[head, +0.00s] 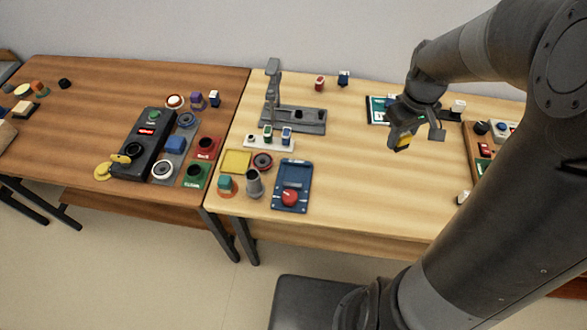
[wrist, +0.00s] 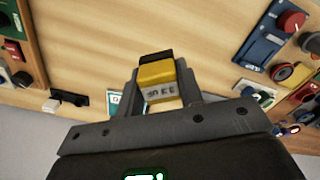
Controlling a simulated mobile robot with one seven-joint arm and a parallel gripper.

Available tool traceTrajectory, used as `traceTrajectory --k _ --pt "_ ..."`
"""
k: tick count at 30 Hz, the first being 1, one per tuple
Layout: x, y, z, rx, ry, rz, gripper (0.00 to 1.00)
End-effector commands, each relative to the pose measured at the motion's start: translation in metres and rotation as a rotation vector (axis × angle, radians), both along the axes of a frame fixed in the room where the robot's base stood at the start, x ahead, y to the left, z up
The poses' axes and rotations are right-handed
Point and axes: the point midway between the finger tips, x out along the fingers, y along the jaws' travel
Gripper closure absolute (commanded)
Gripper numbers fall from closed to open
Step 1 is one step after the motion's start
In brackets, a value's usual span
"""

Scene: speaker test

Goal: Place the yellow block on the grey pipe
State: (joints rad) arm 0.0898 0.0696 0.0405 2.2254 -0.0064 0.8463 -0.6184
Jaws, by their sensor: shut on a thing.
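My gripper (head: 410,137) hangs above the right part of the light wooden table in the head view. It is shut on the yellow block (head: 404,142). In the wrist view the yellow block (wrist: 157,73) sits between the fingers (wrist: 160,92), with a pale, marked face towards the camera. The grey pipe (head: 254,183) is a short grey cylinder standing on the same table, near its front left corner. It is well to the left of my gripper and apart from it.
A blue meter with a red knob (head: 290,187) lies just right of the pipe. A tall grey stand (head: 272,88) rises behind. The table's middle (head: 350,170) is clear.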

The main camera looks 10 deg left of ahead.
Motion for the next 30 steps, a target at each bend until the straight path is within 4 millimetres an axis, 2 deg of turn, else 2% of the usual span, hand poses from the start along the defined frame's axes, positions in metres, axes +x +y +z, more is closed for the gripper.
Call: traceTrajectory --k 1,8,18,24,30 --pt "0.0 0.017 0.003 0.0 -0.001 0.042 0.88" --pt "-0.009 0.086 0.018 0.0 0.0 0.213 0.88" --pt "-0.043 0.178 0.038 0.001 -0.002 0.459 0.88" --pt "-0.065 0.213 0.047 0.002 -0.001 0.562 0.88" --pt "-0.075 0.228 0.049 0.002 0.002 0.605 0.88"
